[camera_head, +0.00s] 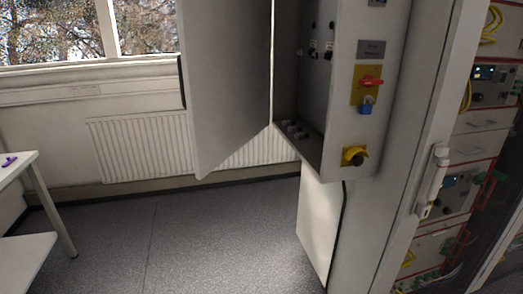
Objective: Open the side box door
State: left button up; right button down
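The side box (383,110) is a grey cabinet mounted on the side of the tall battery cycler rack. Its door (222,85) stands swung out to the left, wide apart from the box, so the inside (315,75) shows. On the box's front face are a red handle (371,82) on a yellow plate, a blue padlock (366,106) and a yellow and black knob (354,156). Neither of my grippers shows in the head view.
The tall rack (490,120) at the right holds instruments and yellow cables, with a white handle (433,180) on its frame. A white table (22,165) stands at the left. A radiator (140,147) lines the wall under the window. The grey floor (170,240) between is clear.

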aim_at(224, 61)
jog(key=u, duration=0.25)
jog(key=i, duration=1.25)
jog(key=u, duration=0.75)
